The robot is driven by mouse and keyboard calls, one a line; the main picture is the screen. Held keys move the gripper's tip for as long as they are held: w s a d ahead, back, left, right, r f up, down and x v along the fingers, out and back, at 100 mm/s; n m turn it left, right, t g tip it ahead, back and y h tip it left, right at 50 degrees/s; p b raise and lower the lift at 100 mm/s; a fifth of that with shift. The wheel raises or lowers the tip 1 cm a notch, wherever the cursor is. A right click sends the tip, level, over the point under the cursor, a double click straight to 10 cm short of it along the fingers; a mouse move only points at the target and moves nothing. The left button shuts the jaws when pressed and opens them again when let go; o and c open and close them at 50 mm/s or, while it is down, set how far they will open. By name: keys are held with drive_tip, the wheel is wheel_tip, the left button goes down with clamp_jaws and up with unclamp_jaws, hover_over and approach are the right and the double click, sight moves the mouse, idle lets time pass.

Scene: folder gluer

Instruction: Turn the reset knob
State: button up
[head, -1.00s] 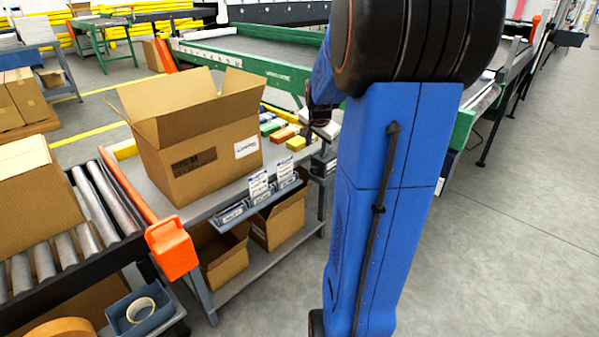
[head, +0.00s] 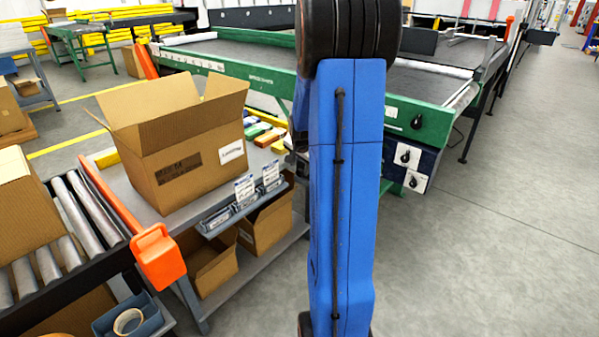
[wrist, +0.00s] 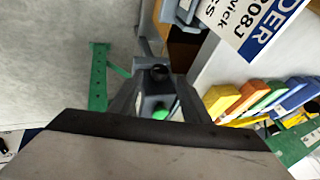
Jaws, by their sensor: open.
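In the head view, the green folder gluer frame (head: 245,72) has several black knobs at its near right corner. One knob (head: 417,122) is on the green end, and two more, an upper one (head: 406,157) and a lower one (head: 413,182), are on white plates below. I cannot read which is the reset knob. My gripper (wrist: 160,98) is open in the wrist view. A small green round thing (wrist: 160,114) and a dark round thing (wrist: 159,72) show between or just beyond its fingers; I cannot tell what they are. In the head view my arm hides most of the gripper.
A grey bench (head: 140,190) with an open cardboard box (head: 180,150) and coloured cartons (head: 262,135) stands left of my arm. A roller conveyor (head: 60,235) with an orange end guard (head: 158,258) is at far left. The floor (head: 500,230) at right is clear.

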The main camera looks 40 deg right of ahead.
sight(299, 171)
drive_tip(key=shift+x, duration=2.35)
drive_tip(key=shift+w, duration=0.1)
drive_tip(key=c, duration=1)
